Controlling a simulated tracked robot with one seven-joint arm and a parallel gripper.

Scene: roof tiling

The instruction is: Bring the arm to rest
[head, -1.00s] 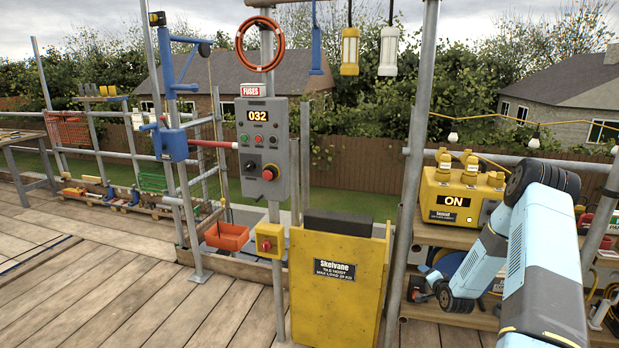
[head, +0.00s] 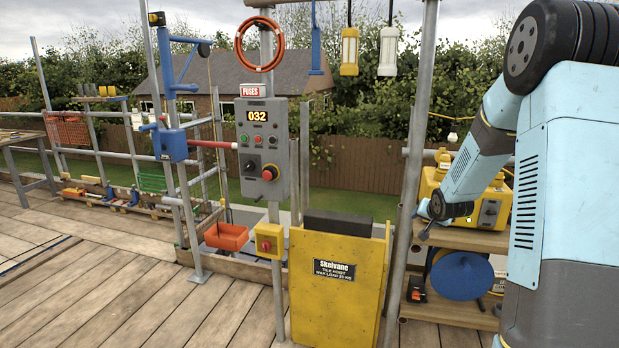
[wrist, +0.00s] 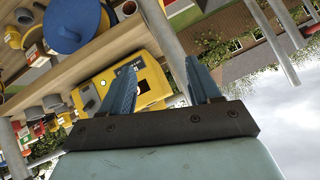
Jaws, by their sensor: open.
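My arm stands at the right of the head view, folded, with its forearm reaching down and left. My gripper (head: 425,228) is small there, in front of the left part of the yellow power box (head: 490,208) on the shelf. In the wrist view my gripper (wrist: 160,68) shows two blue fingers spread apart, with nothing between them. The yellow power box (wrist: 148,82) lies beyond the fingers in that tilted view. My arm hides part of the box and its display in the head view.
A steel post (head: 411,170) stands just left of my gripper. The yellow tile hoist (head: 340,295) and grey control panel (head: 265,150) stand further left. A blue disc (head: 462,276) sits on the lower shelf. The plank floor (head: 120,280) at left is clear.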

